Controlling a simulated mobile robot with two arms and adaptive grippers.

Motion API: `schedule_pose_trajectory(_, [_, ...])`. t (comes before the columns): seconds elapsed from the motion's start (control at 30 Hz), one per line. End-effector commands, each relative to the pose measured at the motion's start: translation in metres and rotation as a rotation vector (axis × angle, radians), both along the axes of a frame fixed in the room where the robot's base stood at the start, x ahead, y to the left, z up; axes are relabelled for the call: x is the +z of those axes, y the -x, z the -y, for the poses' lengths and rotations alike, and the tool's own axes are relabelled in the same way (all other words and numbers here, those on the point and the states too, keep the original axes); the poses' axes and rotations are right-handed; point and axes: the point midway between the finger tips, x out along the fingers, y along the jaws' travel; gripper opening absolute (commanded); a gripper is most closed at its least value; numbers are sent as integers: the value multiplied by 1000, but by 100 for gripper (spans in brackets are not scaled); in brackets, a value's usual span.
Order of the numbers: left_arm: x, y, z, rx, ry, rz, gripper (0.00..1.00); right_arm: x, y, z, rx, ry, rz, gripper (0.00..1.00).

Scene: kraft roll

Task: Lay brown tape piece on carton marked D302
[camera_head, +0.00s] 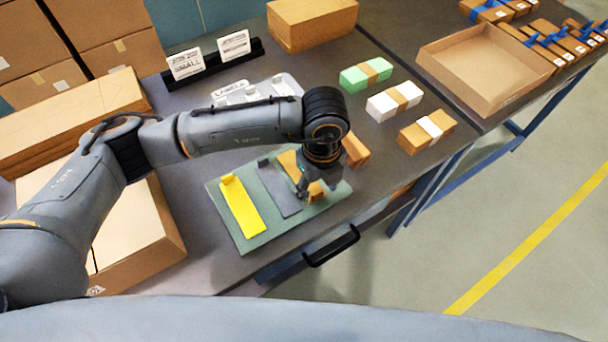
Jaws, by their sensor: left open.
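A green mat (237,237) holds a yellow strip (241,205), a grey strip (277,189) and a brown tape piece (288,160). The brown piece is partly hidden behind my left gripper (314,193). My left gripper points down over the right part of the mat, open, with its fingers close to the brown piece. Whether they touch it cannot be told. Small cartons stand to the right: green with a brown band (352,80), white with a brown band (380,108), brown with a white band (413,140). No D302 mark is readable. My right gripper is out of view.
A small brown block (355,150) is partly hidden behind my left wrist. A black sign holder (213,64) and a large carton (311,24) stand at the back. An open tray (485,105) lies at right, beside several blue-ribboned boxes (530,45). Large cartons fill the left.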

Motion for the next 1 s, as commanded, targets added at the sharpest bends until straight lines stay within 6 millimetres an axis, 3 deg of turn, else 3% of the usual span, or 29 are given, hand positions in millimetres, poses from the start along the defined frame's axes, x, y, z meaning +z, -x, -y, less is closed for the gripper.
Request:
schedule_pose_trajectory(0.13, [-16, 0, 0, 0, -1, -1, 53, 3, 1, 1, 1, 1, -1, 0])
schedule_pose_trajectory(0.37, [-19, 0, 0, -1, 0, 0, 53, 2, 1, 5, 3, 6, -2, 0])
schedule_pose_trajectory(0.4, [-19, 0, 0, -1, 0, 0, 51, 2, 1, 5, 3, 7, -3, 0])
schedule_pose_trajectory(0.6, [-19, 0, 0, -1, 0, 0, 13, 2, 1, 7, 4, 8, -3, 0])
schedule_pose_trajectory(1.0, [-17, 0, 0, 0, 1, 1, 10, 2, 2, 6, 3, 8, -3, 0])
